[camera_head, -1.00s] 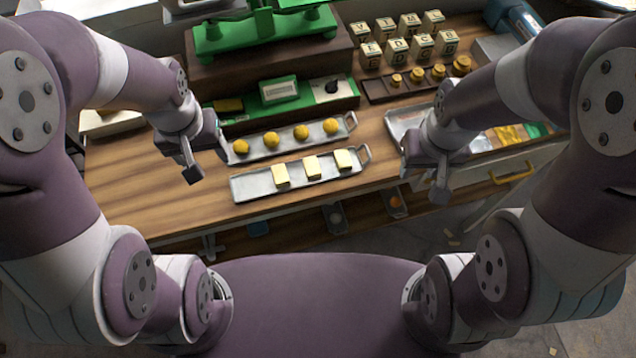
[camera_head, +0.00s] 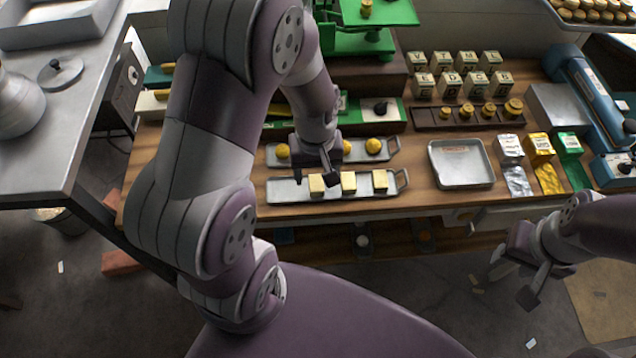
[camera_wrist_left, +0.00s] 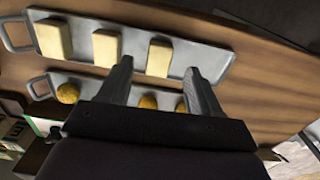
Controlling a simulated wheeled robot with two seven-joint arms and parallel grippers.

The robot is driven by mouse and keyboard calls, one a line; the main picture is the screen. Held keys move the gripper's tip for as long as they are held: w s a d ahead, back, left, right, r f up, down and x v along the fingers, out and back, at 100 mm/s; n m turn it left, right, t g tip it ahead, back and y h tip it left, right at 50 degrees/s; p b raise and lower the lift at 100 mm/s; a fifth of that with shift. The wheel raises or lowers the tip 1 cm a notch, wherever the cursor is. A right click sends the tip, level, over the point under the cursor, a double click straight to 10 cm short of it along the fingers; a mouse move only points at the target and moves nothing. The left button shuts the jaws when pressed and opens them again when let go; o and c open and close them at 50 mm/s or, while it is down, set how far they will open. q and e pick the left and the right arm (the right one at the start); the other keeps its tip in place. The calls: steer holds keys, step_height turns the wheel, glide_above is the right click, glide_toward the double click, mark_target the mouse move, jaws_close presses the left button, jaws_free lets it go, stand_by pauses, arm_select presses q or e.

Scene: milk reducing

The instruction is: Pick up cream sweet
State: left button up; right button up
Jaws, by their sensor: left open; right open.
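Three cream sweets, pale blocks, stand in a row on the front metal tray (camera_head: 290,196): left (camera_head: 317,184), middle (camera_head: 348,182) and right (camera_head: 380,180). My left gripper (camera_head: 315,176) is open and empty, close above the left block and partly in front of it. In the left wrist view, that block (camera_wrist_left: 159,57) shows between the spread fingertips (camera_wrist_left: 158,70), with no clear contact; the other two blocks (camera_wrist_left: 106,47) lie to its left. My right gripper (camera_head: 514,282) is open and empty, low at the right, off the table's front edge.
A rear tray (camera_head: 393,146) with round yellow sweets (camera_head: 373,146) lies just behind, partly hidden by my left arm. An empty square tray (camera_head: 461,165) and coloured packets (camera_head: 540,146) are to the right. Green scales (camera_head: 372,42) and lettered cubes (camera_head: 448,86) stand at the back.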

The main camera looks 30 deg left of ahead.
mark_target(316, 182)
arm_select(q)
steer(key=f, duration=0.4)
steer(key=shift+w+a+f, duration=0.1)
steer(key=shift+w+a, duration=0.1)
steer(key=shift+w, duration=0.1)
steer(key=shift+s+d, duration=0.1)
steer(key=c, duration=1.1)
